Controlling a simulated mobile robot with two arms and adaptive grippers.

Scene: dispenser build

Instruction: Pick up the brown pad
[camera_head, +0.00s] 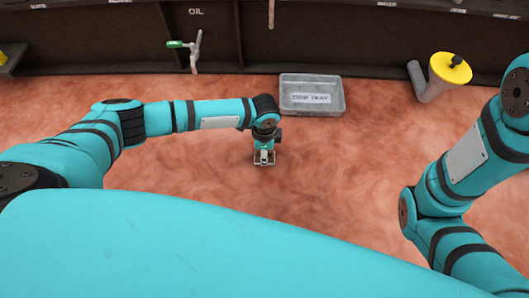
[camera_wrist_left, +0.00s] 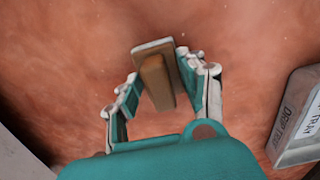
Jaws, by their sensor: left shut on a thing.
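The brown pad (camera_wrist_left: 156,84) shows in the left wrist view as a brown block with a flat, greyish-tan plate at its far end. It sits between the two fingers of my left gripper (camera_wrist_left: 158,76), which is shut on it. In the head view my left gripper (camera_head: 264,158) points down over the reddish surface, in front of the grey drip tray (camera_head: 312,111). The pad cannot be made out clearly there. Whether the pad touches the surface is hard to tell. My right arm shows at the right of the head view, but its gripper is out of frame.
The drip tray also shows at the right of the left wrist view (camera_wrist_left: 298,135). A tap with a green handle (camera_head: 190,48) stands at the back left. The middle of the surface is clear.

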